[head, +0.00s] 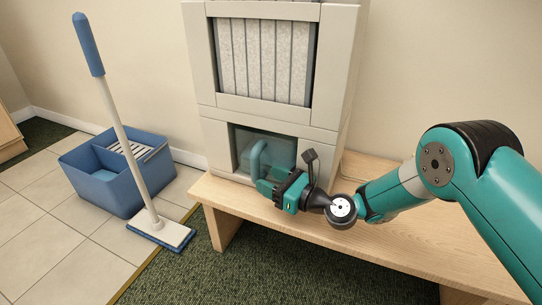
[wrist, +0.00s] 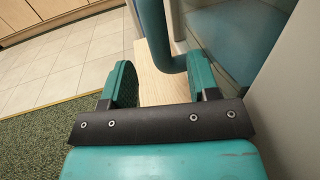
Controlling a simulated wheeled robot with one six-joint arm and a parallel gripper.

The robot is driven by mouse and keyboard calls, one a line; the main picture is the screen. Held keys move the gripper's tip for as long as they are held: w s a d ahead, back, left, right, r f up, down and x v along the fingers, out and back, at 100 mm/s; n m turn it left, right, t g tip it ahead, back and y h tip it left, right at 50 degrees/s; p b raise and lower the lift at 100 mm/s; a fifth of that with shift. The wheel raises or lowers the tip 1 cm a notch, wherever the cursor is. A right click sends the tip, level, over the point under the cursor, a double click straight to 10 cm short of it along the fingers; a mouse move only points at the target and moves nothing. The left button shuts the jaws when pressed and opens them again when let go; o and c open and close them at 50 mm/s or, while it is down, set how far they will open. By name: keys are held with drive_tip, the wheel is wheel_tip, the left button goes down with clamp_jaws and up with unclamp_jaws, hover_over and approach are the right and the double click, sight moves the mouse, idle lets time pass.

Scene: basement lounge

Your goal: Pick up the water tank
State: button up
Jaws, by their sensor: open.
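The water tank (head: 279,153) is a translucent teal box in the lower opening of a tall cream appliance (head: 321,120) on a wooden bench. Its teal loop handle (head: 256,157) sticks out in front. The wrist view shows the handle (wrist: 153,30) upright just ahead, curving right toward the tank wall (wrist: 235,40). My gripper (head: 269,186) is at the handle's lower end, open and holding nothing. In the wrist view its fingers (wrist: 160,84) stand apart, with the handle's lower bend showing between and beyond them. I cannot tell whether they touch it.
The wooden bench (head: 390,236) runs right beneath the appliance, with bare top in front. A blue bucket (head: 105,187) and a mop (head: 126,130) stand on the tiles at left. Green carpet (head: 290,270) lies in front of the bench. A wall is close behind the appliance.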

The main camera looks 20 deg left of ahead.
sight(259, 175)
drive_tip(key=b+x, duration=0.2)
drive_tip(key=x, duration=0.2)
drive_tip(key=shift+s+b, duration=0.1)
drive_tip(key=shift+b, duration=0.25)
drive_tip(key=shift+a+r, duration=0.1)
drive_tip(key=shift+a, duration=0.35)
drive_tip(key=c, duration=1)
drive_tip(key=shift+w+r, duration=0.25)
drive_tip(key=shift+r, duration=0.15)
